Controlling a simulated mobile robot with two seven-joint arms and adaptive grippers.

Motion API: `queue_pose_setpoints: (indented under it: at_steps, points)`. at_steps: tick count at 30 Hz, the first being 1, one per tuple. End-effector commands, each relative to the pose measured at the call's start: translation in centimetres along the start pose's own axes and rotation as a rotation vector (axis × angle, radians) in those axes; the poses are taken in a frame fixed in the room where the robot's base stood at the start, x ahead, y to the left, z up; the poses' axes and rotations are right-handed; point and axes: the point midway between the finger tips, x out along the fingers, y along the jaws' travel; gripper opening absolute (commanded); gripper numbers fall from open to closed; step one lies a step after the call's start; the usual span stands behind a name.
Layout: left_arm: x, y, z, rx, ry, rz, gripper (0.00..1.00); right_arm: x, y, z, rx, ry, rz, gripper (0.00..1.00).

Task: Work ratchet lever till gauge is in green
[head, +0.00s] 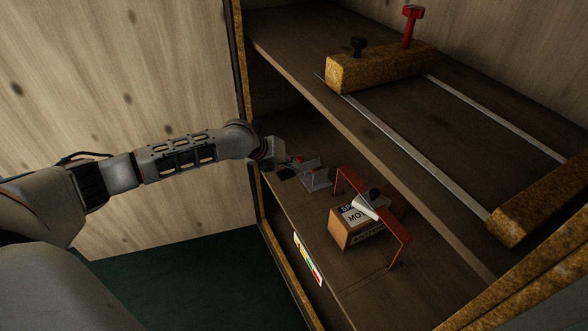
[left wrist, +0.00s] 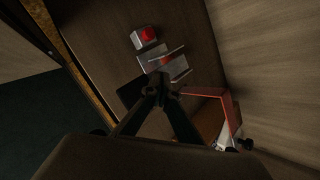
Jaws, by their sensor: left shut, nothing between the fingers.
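My left gripper (head: 288,171) is shut and empty over the lower shelf. It is beside a small grey metal bracket (head: 316,177). In the left wrist view, the shut fingertips (left wrist: 160,88) are just below the grey metal part (left wrist: 165,66), which carries red pieces. A grey block with a red top (left wrist: 146,37) sits beyond it. I cannot tell whether the fingers touch the metal, or which part is the ratchet lever. A strip with red, yellow and green bands (head: 308,260), possibly the gauge, is on the shelf's front edge; no pointer is readable. My right gripper is not in view.
A red frame (head: 402,235) stands over a labelled cardboard box (head: 342,233), with a white cone-like piece (head: 368,208) there. The upper shelf (head: 400,122) overhangs and bears a yellow-brown block (head: 380,68) with a red handle (head: 410,25) and metal rails. Wooden wall is at left.

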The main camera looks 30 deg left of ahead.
Motion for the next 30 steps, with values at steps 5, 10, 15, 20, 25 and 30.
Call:
queue_pose_setpoints:
  at_steps: [5, 10, 15, 20, 25, 30]
  points:
    - [0.32, 0.26, -0.39, 0.0, 0.004, 0.002, 0.0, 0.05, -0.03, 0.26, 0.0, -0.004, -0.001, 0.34]
    - [0.47, 0.38, -0.53, 0.0, 0.005, 0.002, 0.0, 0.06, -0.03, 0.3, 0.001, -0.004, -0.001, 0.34]
    - [0.62, 0.5, -0.66, 0.0, 0.005, 0.003, 0.0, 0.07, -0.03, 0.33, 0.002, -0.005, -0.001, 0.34]
    - [0.76, 0.62, -0.8, 0.0, 0.006, 0.003, 0.0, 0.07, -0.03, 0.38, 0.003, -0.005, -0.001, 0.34]
    - [0.92, 0.74, -0.94, 0.0, 0.007, 0.004, 0.0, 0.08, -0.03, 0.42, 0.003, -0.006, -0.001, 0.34]
    - [1.07, 0.88, -1.09, 0.0, 0.008, 0.005, 0.0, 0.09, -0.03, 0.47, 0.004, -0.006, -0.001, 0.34]
